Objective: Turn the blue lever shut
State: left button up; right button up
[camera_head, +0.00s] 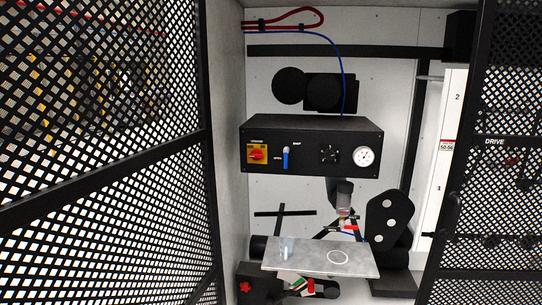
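A small blue lever (286,158) is on the front of a black control box (315,130) in the head view. It stands about upright, between a red rotary switch on a yellow plate (257,153) and a black knob (329,154). Small white labels sit above and to the left of the lever, too small to read surely. Neither of my grippers shows in this view, and nothing is touching the lever.
Black mesh doors stand open at the left (100,150) and right (500,170). A round gauge (363,156) is on the box. Below it are a clear-bowled unit (343,192), a small red handle (350,228) and a grey plate (320,258). Space before the box looks clear.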

aim_at(286, 150)
jog(key=i+l+u, duration=0.45)
jog(key=i+l, duration=0.25)
